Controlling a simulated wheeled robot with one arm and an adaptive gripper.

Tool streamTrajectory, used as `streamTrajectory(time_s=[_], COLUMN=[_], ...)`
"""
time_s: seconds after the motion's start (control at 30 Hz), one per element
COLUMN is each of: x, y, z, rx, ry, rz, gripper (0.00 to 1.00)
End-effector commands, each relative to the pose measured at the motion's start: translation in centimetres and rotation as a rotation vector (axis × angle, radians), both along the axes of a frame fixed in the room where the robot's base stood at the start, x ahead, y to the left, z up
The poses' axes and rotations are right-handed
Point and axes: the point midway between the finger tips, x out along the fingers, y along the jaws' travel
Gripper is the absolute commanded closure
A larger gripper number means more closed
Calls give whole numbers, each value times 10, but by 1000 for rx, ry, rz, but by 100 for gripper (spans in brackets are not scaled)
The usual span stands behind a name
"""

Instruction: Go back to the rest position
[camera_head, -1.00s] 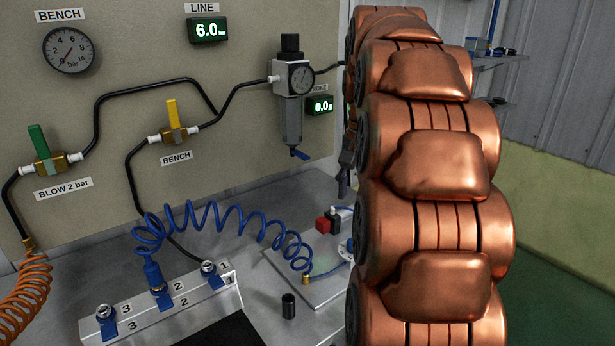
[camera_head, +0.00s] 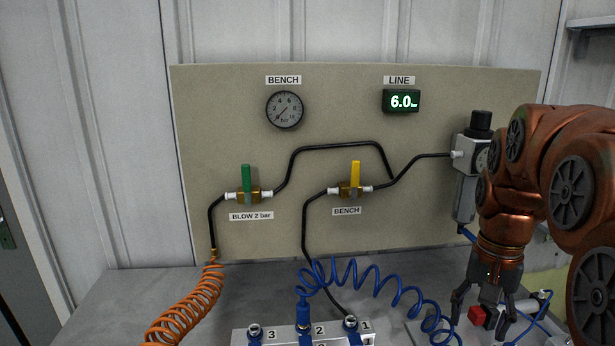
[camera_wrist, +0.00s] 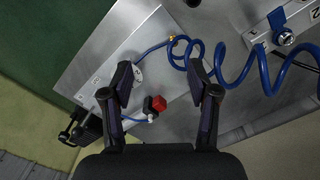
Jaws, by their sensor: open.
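My gripper (camera_head: 484,312) hangs at the lower right of the head view, pointing down above the bench, with its fingers apart and nothing between them. My copper-coloured arm comes in from the right edge. In the wrist view my gripper (camera_wrist: 165,88) shows two dark fingers spread wide over a metal plate (camera_wrist: 115,45). A red and black push-button valve (camera_wrist: 156,104) lies below and between the fingers, apart from them. The same red button (camera_head: 479,314) shows behind the fingers in the head view.
A numbered manifold (camera_head: 283,336) stands at the front of the bench (camera_head: 120,300). A coiled blue hose (camera_head: 385,275) runs from it towards my gripper. An orange coil (camera_head: 190,305) hangs at left. The back panel (camera_head: 230,130) carries upright green (camera_head: 246,178) and yellow (camera_head: 355,175) valve handles.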

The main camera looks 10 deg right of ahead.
Motion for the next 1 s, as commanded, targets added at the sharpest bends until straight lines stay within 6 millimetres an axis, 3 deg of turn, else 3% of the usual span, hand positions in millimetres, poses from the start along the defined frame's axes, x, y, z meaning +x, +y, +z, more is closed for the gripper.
streamTrajectory(time_s=[0.03, 0.2, 0.5, 0.73, 1.0], x=[-8, -38, -107, -148, -157], y=[18, 67, 130, 150, 153], z=[5, -5, -26, -42, -48], rx=[5, 19, 39, 50, 52], ry=[10, 34, 74, 96, 99], rz=[56, 232, 531, 681, 715], gripper=[40, 40, 40, 40, 40])
